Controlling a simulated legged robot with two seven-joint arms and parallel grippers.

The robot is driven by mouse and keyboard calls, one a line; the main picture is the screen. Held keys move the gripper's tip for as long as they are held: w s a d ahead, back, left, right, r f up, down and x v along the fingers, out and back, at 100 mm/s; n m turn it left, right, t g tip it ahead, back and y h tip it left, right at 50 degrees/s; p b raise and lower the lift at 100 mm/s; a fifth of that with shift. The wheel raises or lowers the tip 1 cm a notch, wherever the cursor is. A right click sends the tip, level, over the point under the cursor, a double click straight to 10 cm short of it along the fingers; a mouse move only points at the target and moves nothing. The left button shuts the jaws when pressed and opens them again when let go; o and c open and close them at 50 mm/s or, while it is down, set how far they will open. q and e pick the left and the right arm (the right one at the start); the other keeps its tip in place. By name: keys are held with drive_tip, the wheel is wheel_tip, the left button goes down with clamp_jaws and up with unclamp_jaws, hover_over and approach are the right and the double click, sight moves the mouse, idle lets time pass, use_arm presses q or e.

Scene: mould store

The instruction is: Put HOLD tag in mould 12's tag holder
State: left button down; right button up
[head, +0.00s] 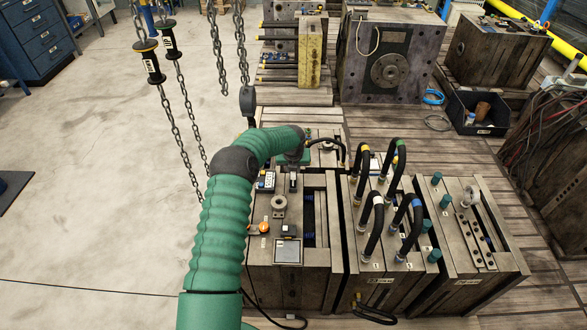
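A green sleeved arm of mine comes in from the lower left and bends right over the moulds. The dark end of this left arm, with my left gripper (294,158), is over the back of the left mould block (288,285); its fingers are too small and hidden to read. My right gripper is not in view. Mould blocks stand side by side: the left one, a middle one with black hoses (372,290) and a right one with teal caps (470,285). Small front labels are unreadable, so I cannot tell which is mould 12. I cannot make out a HOLD tag or tag holder.
A square grey plate (288,252) and an orange knob (264,227) are on the left block. A black bin (478,112) and large moulds (388,55) stand behind.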

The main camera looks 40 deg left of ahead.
use_arm(q)
drive_tip(key=shift+f, duration=0.45)
idle(0.3)
drive_tip(key=c, duration=1.3)
unclamp_jaws()
drive_tip(key=shift+o, duration=0.2)
drive_tip(key=shift+r, duration=0.1)
